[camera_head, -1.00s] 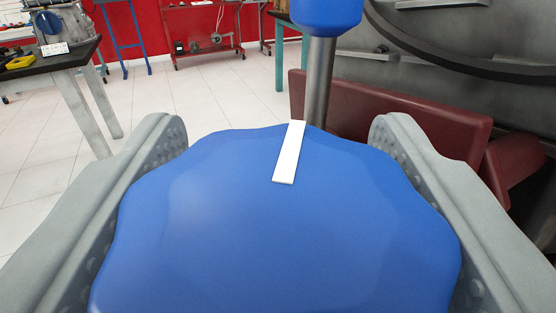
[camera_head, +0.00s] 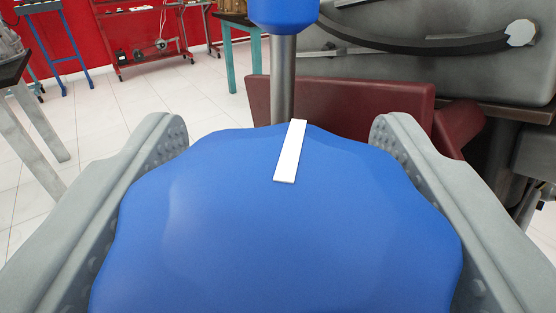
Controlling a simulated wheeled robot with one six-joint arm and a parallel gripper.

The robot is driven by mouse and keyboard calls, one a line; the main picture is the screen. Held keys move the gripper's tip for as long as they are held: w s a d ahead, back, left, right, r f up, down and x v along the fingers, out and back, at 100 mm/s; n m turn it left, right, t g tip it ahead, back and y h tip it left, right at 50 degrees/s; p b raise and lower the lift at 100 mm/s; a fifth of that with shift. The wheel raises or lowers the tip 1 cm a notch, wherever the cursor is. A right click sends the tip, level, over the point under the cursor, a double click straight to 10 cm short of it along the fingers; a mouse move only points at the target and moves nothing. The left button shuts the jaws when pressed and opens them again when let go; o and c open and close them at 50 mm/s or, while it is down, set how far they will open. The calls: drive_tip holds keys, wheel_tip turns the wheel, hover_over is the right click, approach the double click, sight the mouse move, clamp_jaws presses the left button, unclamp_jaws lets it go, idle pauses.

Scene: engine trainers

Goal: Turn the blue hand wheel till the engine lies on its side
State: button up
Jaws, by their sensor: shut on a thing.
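The blue hand wheel (camera_head: 280,230) fills the lower middle of the view, with a white mark (camera_head: 291,151) near its far edge. My gripper (camera_head: 280,135) is shut on it, one grey finger on each side. Beyond the wheel a grey shaft (camera_head: 282,80) runs to a blue hub (camera_head: 284,14) at the top edge. Part of the engine (camera_head: 455,70), grey with a dark curved band, shows at the upper right. Most of the engine is outside the view, so its full tilt cannot be told.
A dark red stand beam (camera_head: 340,105) lies close behind the wheel and shaft. A table (camera_head: 14,72) stands at the left edge. Blue and red stands (camera_head: 150,50) line the red wall. The white tiled floor between is clear.

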drive_tip(key=o, duration=1)
drive_tip(key=s, duration=1.1)
drive_tip(key=s+a, duration=0.1)
drive_tip(key=s, duration=0.5)
drive_tip(key=shift+s, duration=0.2)
